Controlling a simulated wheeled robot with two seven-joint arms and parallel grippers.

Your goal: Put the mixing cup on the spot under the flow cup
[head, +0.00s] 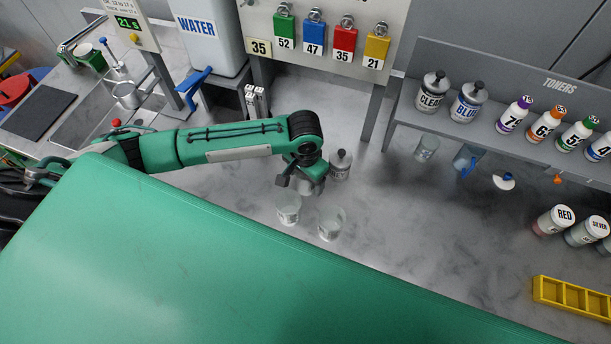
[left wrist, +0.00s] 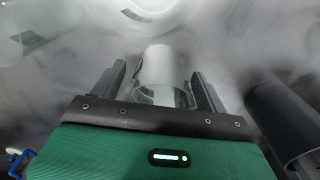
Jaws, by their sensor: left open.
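My left gripper (head: 300,184) is low over the counter in the head view, with its fingers apart. In the left wrist view the open fingers (left wrist: 158,76) stand either side of a pale cylinder with a clear lower part (left wrist: 157,62); I cannot tell whether they touch it. Two clear, labelled cups (head: 288,209) (head: 331,223) stand just in front of the gripper; clear cups also show at the top of the left wrist view (left wrist: 158,12). Which one is the mixing cup is unclear. A blue-handled cup (head: 466,158) at the shelf may be the flow cup. My right gripper is out of view.
A grey bottle with a black cap (head: 341,164) stands close right of my left gripper. The toner shelf (head: 400,117) holds several bottles; a clear cup (head: 427,148) is below it. A yellow rack (head: 572,297) lies at right. Counter between cups and shelf is clear.

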